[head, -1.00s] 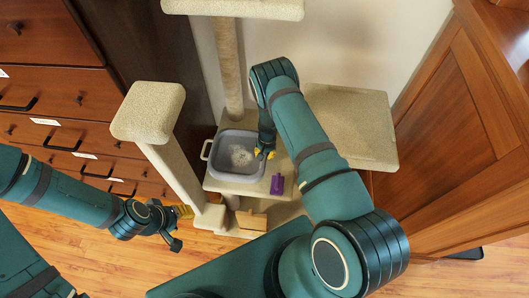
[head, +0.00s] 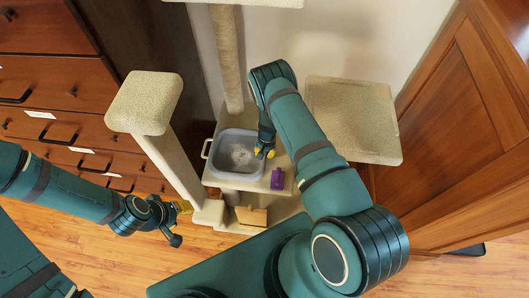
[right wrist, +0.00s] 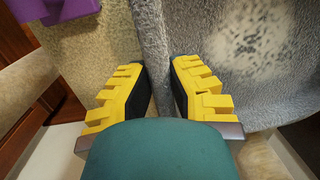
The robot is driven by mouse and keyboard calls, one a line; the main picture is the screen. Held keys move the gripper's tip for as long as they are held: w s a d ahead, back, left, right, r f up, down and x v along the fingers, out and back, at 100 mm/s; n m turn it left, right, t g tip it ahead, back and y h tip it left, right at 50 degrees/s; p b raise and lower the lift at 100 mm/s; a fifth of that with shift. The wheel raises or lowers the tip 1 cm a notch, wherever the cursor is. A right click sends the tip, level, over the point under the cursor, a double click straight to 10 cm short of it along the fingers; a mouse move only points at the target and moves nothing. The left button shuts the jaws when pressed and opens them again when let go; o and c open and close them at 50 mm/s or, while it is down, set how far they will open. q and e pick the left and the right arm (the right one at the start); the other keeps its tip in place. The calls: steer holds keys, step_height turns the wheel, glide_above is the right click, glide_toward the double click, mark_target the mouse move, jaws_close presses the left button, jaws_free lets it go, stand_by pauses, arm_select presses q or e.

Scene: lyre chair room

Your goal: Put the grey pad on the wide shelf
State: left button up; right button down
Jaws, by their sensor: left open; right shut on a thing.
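The grey pad (head: 222,167) is a shallow, soft, raised-rim piece with a pale patch inside. It is at or just above a beige shelf (head: 257,184) of the cat tree; I cannot tell if it touches. My right gripper (head: 264,153) is shut on its right rim. In the right wrist view the yellow fingers (right wrist: 159,88) pinch the grey rim of the pad (right wrist: 151,35). My left gripper (head: 183,207) is open and empty, low at the left. Another beige shelf (head: 352,118) at the right is empty; I cannot tell which shelf is the wide one.
A purple object (head: 277,178) lies on the shelf beside the pad; it also shows in the right wrist view (right wrist: 62,8). A beige post with a square top (head: 145,100) stands left. Drawers (head: 45,110) are at the left and a wooden cabinet (head: 465,130) at the right.

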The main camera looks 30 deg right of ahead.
steer(key=shift+f+b, duration=0.35)
steer(key=c, duration=1)
jaws_free()
steer(key=shift+o, duration=0.2)
steer(key=shift+r, duration=0.1)
step_height(320, 180, up, 12)
steer(key=d, duration=0.1)
steer(key=shift+d, duration=0.15)
steer(key=s+a+r+n+t+y, duration=0.1)
steer(key=s+a+r+n, duration=0.1)
steer(key=s+a+r, duration=0.3)
steer(key=s+a+r+n+t+y, duration=0.1)
steer(key=s+a+r+n, duration=0.2)
steer(key=s+a, duration=0.9)
steer(key=shift+s+a+r+y, duration=0.35)
steer(key=shift+s+r, duration=0.3)
steer(key=shift+r, duration=0.3)
